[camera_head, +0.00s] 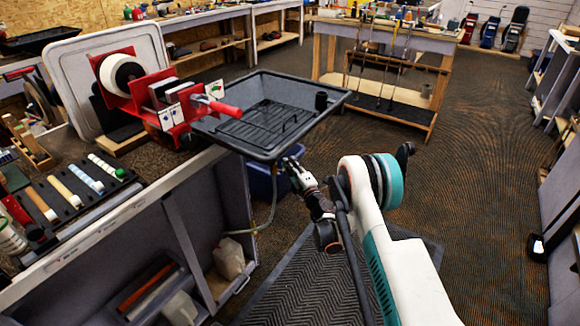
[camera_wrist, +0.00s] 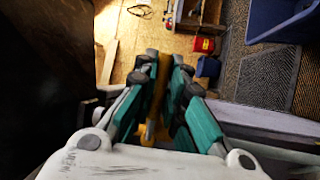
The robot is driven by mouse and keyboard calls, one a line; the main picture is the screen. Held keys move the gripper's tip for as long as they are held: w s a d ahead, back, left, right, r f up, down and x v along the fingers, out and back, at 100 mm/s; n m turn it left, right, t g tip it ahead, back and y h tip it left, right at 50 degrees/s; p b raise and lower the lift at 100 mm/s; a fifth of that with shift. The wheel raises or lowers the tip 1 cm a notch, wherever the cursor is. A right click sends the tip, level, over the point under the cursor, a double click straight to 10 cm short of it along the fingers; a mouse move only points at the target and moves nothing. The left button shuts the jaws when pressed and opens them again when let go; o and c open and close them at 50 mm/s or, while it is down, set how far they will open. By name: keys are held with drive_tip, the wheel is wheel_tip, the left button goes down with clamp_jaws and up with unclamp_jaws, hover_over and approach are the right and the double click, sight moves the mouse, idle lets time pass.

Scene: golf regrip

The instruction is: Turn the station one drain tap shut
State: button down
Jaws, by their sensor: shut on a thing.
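The black drain tray (camera_head: 335,98) of the station sits at the end of the bench, beside a red clamp (camera_head: 128,85). My gripper (camera_head: 292,168) is just below the tray's near right corner. In the wrist view my gripper (camera_wrist: 164,64) is shut, its teal-padded fingers on either side of a narrow yellow-orange piece (camera_wrist: 153,112), which appears to be the tap handle. Most of this piece is hidden by the fingers. The tap body does not show clearly in the head view, so I cannot tell how far it is turned.
A pale hose (camera_head: 262,224) hangs under the tray near a blue bin (camera_head: 262,182). The grey bench (camera_head: 185,185) stands at left, with grips on a black rack (camera_head: 78,196). A wooden club stand (camera_head: 388,110) is beyond. Open carpet (camera_head: 475,160) lies at right.

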drive_tip(key=shift+r+n, duration=0.15)
drive_tip(key=shift+n, duration=0.15)
drive_tip(key=c, duration=1.6)
unclamp_jaws()
drive_tip(key=shift+c, duration=0.2)
